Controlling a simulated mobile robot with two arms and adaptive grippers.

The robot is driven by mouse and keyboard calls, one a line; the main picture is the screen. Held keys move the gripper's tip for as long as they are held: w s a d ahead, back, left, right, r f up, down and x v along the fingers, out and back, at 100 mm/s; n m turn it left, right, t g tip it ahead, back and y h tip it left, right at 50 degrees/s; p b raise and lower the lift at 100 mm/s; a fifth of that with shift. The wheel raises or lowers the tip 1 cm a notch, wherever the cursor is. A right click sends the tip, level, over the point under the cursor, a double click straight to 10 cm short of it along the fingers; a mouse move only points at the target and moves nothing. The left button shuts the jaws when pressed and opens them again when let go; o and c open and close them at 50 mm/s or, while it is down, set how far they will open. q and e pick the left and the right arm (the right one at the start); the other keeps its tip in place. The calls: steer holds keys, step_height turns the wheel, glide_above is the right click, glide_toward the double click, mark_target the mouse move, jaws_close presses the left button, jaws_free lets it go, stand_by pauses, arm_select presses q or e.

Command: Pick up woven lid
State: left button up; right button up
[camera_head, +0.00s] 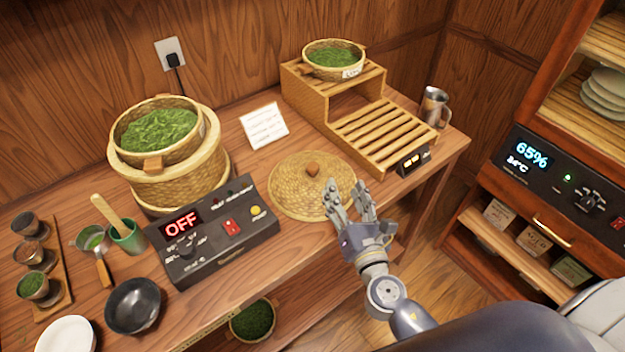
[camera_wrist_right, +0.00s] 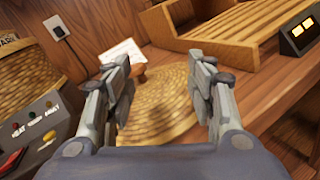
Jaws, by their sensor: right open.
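The woven lid (camera_head: 290,192) is a round, flat straw disc with a small brown knob (camera_head: 313,169) on top. It lies on the wooden table between the control box and the slatted stand. My right gripper (camera_head: 349,190) is open and empty at the lid's front right edge. In the right wrist view the lid (camera_wrist_right: 165,110) shows between and beyond the two fingers of the gripper (camera_wrist_right: 165,75), with the knob (camera_wrist_right: 138,72) close to the left finger. I cannot tell whether a finger touches the lid. My left gripper is not in view.
A steamer (camera_head: 180,190) with a basket of green leaves stands left of the lid. A control box (camera_head: 215,235) reading OFF is at its front left. A metal mug (camera_head: 433,107) stands far right.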

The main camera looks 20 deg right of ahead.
mark_target(315, 170)
steer(key=a+n+y, duration=0.1)
steer(key=n, duration=0.1)
steer(key=a+f+n+y, duration=0.1)
steer(key=a+n, duration=0.1)
steer(key=n, duration=0.1)
steer(key=shift+w+a, duration=0.1)
steer(key=shift+w, duration=0.1)
steer(key=shift+w+a+f+n+y, duration=0.15)
steer(key=shift+a+n+y, duration=0.1)
steer(key=shift+n+y, duration=0.2)
steer(key=w, duration=0.1)
steer(key=w+p, duration=0.1)
steer(key=w, duration=0.2)
steer(key=shift+w+a, duration=0.1)
steer(key=shift+a, duration=0.15)
steer(key=shift+w, duration=0.6)
steer(key=shift+w+p, duration=0.2)
steer(key=shift+p, duration=0.15)
steer(key=w, duration=0.4)
steer(key=shift+w+d+r+p, duration=0.1)
steer(key=shift+r+p, duration=0.15)
steer(key=shift+p, duration=0.15)
steer(key=shift+w, duration=0.3)
steer(key=shift+c, duration=0.3)
